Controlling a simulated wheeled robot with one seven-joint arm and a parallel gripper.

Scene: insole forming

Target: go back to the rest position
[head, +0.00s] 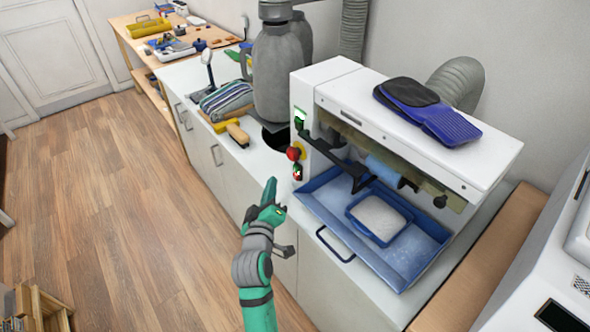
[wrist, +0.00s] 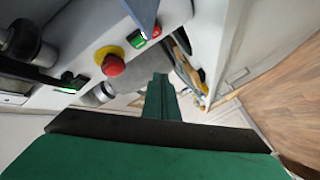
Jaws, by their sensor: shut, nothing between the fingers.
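My green gripper (head: 271,188) is raised in front of the counter edge, left of the white grinding machine (head: 345,90). Its fingers are together with nothing between them. In the wrist view the dark green fingers (wrist: 160,92) point away from the camera. Beyond them are the machine's red stop button (wrist: 113,65) and green switch (wrist: 137,40), apart from the fingers. The rest of my arm runs down to the bottom of the head view.
A blue tray (head: 320,205) holding a smaller blue container (head: 380,218) with pale contents sits at the machine's front. Black and blue insoles (head: 430,110) lie on top.

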